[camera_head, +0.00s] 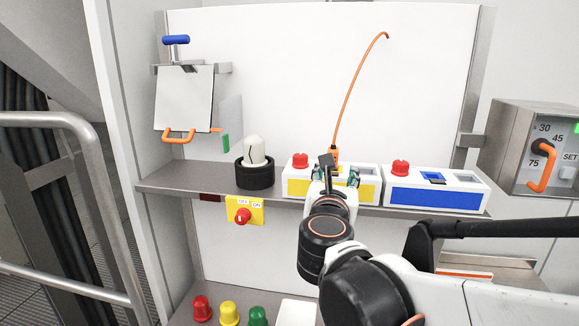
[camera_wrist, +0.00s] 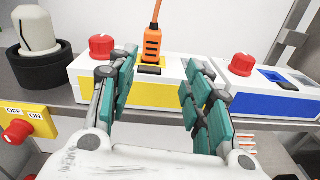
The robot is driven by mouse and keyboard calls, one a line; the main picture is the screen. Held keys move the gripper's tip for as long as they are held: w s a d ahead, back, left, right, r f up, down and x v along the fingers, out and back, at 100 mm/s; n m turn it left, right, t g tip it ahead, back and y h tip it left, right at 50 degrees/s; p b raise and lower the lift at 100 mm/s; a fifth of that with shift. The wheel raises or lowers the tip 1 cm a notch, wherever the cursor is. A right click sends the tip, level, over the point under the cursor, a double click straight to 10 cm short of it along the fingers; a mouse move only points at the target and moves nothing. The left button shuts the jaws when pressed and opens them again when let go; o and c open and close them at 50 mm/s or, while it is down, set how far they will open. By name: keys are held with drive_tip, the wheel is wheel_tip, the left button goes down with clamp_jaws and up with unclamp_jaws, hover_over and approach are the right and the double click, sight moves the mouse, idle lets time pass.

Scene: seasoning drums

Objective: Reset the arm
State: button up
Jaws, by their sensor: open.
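My gripper (camera_wrist: 158,105) is open and empty in the wrist view, its teal finger pads spread apart. It faces the white and yellow box (camera_wrist: 95,92) on the shelf, which has a red button (camera_wrist: 102,47) on top. An orange plug (camera_wrist: 152,47) with a cable stands upright at this box's top, beyond the gap between the fingers; it looks seated in a slot. In the head view my arm reaches up from the lower right, and my gripper (camera_head: 338,174) is in front of the yellow box, hiding part of it. The orange cable (camera_head: 347,95) arcs upward.
A white and blue box (camera_head: 435,192) with a red button stands right of the yellow one. A black holder (camera_head: 255,174) with a white knob stands left. A yellow OFF/ON switch (camera_head: 243,211) hangs on the shelf front. A dial panel (camera_head: 545,150) is at far right.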

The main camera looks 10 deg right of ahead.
drive_tip(key=s+d+f+m+g+b, duration=0.2)
drive_tip(key=s+d+f+m+b, duration=0.15)
drive_tip(key=f+m, duration=0.35)
drive_tip(key=s+d+f+m+g+b, duration=0.2)
drive_tip(key=s+f+m+b, duration=0.25)
drive_tip(key=f, duration=0.55)
drive_tip(key=s+d+f+m+g+b, duration=0.2)
drive_tip(key=s+d+f+m+b, duration=0.1)
drive_tip(key=f+m+b, duration=0.4)
drive_tip(key=s+a+f+m+g+y+b, duration=0.1)
drive_tip(key=s+a+f+m+y+b, duration=0.2)
drive_tip(key=f, duration=0.6)
drive_tip(key=s+a+f+m+g+y+b, duration=0.2)
drive_tip(key=s+f+m+b, duration=0.3)
drive_tip(key=s+f+m, duration=0.3)
wheel_tip(320, 180, down, 2)
drive_tip(key=shift+a+f+m+g+y+b, duration=0.1)
drive_tip(key=shift+a+m+g+y+b, duration=0.25)
drive_tip(key=shift+m, duration=0.4)
